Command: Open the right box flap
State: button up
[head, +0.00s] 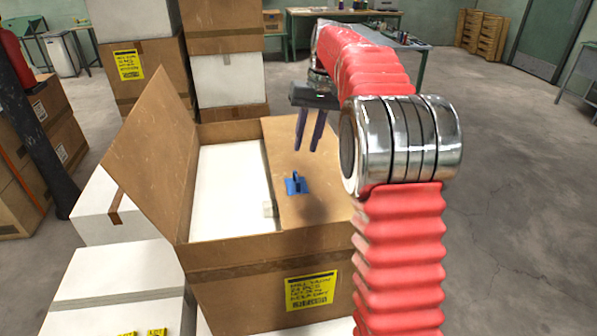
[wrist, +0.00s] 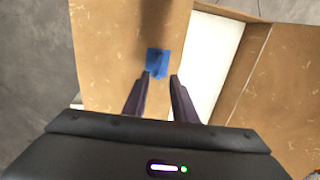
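The cardboard box (head: 240,258) stands in front of me with white contents (head: 228,190) showing inside. Its right flap (head: 312,165) lies folded over the right part of the opening. A blue tab (head: 297,184) sits on that flap near its inner edge. The left flap (head: 155,150) stands up and leans outward. My gripper (head: 309,148) hangs above the right flap, with its dark fingers pointing down and apart.
White boxes (head: 100,285) stand to the left of the box. Stacked cartons (head: 225,75) stand behind it. A dark post (head: 38,120) and more cartons are at the far left. The concrete floor (head: 510,200) at the right is clear.

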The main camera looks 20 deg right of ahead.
aim_at(297, 179)
jog(key=f, duration=0.3)
jog(key=a+f, duration=0.1)
jog(key=f, duration=0.2)
jog(key=a+f, duration=0.1)
jog(key=f, duration=0.2)
jog(key=shift+w+f, duration=0.2)
jog(key=shift+f, duration=0.2)
jog(key=shift+c, duration=0.5)
grip_shut()
dwell(0.4)
jog(key=shift+a, duration=0.1)
